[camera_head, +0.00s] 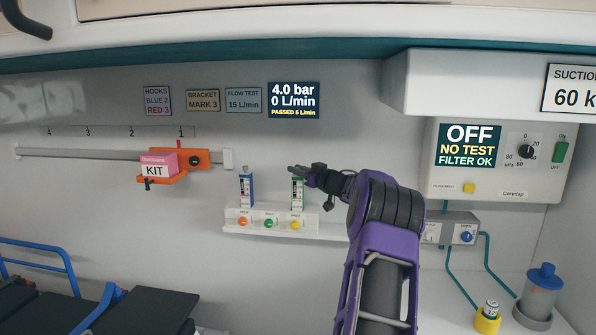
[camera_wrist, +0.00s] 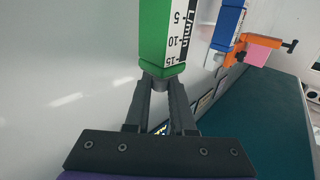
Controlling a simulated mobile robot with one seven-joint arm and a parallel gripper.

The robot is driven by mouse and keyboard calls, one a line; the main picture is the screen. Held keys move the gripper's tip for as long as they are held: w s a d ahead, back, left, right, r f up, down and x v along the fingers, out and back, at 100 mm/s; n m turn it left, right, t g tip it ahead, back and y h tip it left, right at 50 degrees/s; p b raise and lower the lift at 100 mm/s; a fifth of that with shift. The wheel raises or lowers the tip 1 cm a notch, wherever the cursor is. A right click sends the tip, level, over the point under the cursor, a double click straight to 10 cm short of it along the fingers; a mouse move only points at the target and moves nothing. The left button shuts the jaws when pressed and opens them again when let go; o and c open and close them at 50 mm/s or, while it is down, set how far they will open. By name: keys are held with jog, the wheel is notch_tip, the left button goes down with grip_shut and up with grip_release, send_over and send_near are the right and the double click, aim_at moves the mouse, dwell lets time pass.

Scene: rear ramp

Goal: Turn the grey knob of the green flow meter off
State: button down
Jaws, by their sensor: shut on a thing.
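The green flow meter (camera_head: 297,195) stands upright on the white wall unit, with a white scale on its face. In the wrist view the green flow meter (camera_wrist: 158,35) fills the upper middle, its scale marked L/min, 5, 10 and 15. Its grey knob (camera_wrist: 160,83) sits at the 15 end. My gripper (camera_head: 296,171) reaches in from the right at the top of the meter. In the wrist view my gripper (camera_wrist: 161,88) is shut on the grey knob, and its fingers partly hide it. The display (camera_head: 293,100) reads 4.0 bar, 0 L/min, PASSED 5 L/min.
A blue flow meter (camera_head: 246,187) stands left of the green one. Below are orange, green and yellow outlets on the white unit (camera_head: 262,230). An orange bracket (camera_head: 196,160) holds a pink kit (camera_head: 158,163) on the rail. The suction panel (camera_head: 500,160) is at right.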

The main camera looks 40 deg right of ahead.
jog(key=c, duration=0.8)
grip_release()
jog(key=shift+f, duration=0.1)
jog(key=shift+o, duration=0.2)
jog(key=s+a+b, duration=0.1)
jog(key=s, duration=1.6)
jog(key=shift+s+a, duration=0.2)
jog(key=shift+a, duration=0.1)
